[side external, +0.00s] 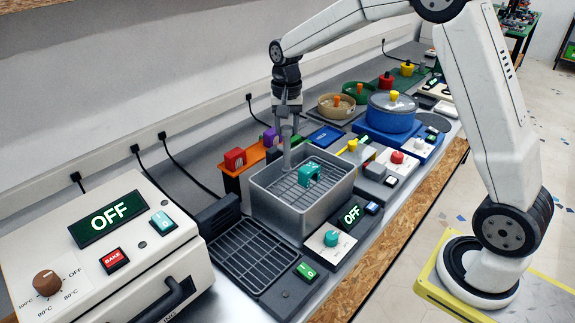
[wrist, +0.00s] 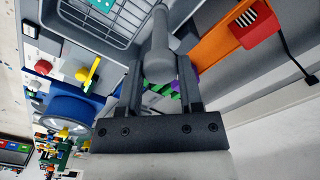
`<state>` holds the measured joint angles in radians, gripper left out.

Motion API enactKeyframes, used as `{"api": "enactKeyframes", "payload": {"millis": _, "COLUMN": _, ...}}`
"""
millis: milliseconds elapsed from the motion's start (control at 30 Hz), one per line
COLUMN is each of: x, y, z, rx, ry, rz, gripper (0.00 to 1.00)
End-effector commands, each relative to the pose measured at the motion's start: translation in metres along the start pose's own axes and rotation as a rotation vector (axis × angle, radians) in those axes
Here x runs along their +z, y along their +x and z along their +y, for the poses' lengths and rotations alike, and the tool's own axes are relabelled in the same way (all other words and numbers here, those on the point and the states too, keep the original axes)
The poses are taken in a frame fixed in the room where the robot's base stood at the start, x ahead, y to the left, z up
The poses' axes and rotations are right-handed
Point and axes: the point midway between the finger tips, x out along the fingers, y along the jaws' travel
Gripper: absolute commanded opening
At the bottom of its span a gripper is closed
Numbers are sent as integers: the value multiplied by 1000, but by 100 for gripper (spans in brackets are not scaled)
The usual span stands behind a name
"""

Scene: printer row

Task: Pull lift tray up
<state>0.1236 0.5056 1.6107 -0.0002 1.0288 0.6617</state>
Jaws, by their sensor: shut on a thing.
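A grey square basin (side external: 262,205) stands on the bench in the side view. The tray also shows at the top of the wrist view (wrist: 122,22). My gripper (side external: 288,107) is above the basin's back side, pointing down. It is shut on a grey rounded post (wrist: 160,58) between its fingers. I cannot tell how the post joins the basin or tray. My gripper is apart from the teal handle.
A black grid (side external: 250,250) and a white machine marked OFF (side external: 115,235) are left of the basin. An orange block with a red handle (side external: 235,158) stands close behind. A blue pot (side external: 390,113) and colored knobs crowd the right. Free room is above the basin.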

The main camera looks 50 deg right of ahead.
Motion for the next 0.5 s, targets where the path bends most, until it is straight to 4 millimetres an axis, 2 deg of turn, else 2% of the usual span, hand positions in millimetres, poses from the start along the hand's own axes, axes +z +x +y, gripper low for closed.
{"api": "enactKeyframes", "payload": {"millis": 33, "x": -1, "y": -6, "z": -1, "rx": -5, "ry": 1, "rz": 6, "gripper": 0}}
{"api": "enactKeyframes", "payload": {"millis": 267, "x": -2, "y": -8, "z": -1, "rx": -6, "ry": 1, "rz": 8, "gripper": 0}}
{"api": "enactKeyframes", "payload": {"millis": 300, "x": -2, "y": -8, "z": -1, "rx": -6, "ry": 1, "rz": 8, "gripper": 58}}
{"api": "enactKeyframes", "payload": {"millis": 367, "x": -1, "y": -8, "z": -1, "rx": -6, "ry": 1, "rz": 8, "gripper": 78}}
{"api": "enactKeyframes", "payload": {"millis": 400, "x": -1, "y": -7, "z": -1, "rx": -5, "ry": 1, "rz": 7, "gripper": 82}}
{"api": "enactKeyframes", "payload": {"millis": 500, "x": -1, "y": -6, "z": -1, "rx": -4, "ry": 0, "rz": 6, "gripper": 82}}
